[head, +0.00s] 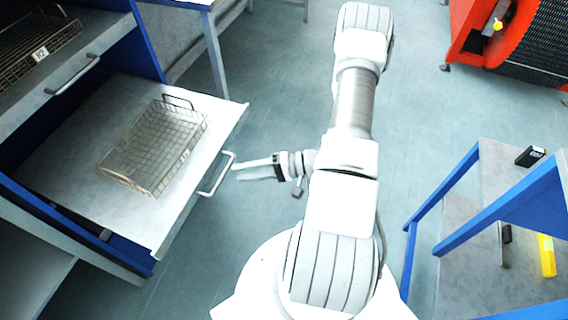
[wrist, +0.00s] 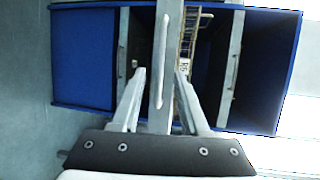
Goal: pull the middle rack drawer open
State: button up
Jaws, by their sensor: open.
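The middle rack drawer (head: 60,150) is a pale flat shelf pulled well out from the blue-framed rack, with a wire basket (head: 152,148) on it. Its front carries a light bar handle (head: 218,174), which also shows in the wrist view (wrist: 161,62). My gripper (head: 238,172) is open, with its fingertips just in front of the handle. In the wrist view my open fingers (wrist: 160,75) stand on either side of the handle's line. The handle looks free of the fingers; any small gap is hard to judge.
An upper drawer (head: 78,72) with its own handle and a labelled basket (head: 25,55) sits above. A blue-framed bench (head: 465,205) stands at right, holding a yellow item (head: 546,255). An orange machine (head: 480,35) stands at the back right. The floor before the drawer is clear.

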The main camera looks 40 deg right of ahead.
jog(key=p+v, duration=0.1)
jog(key=v, duration=1)
jog(key=shift+r, duration=0.1)
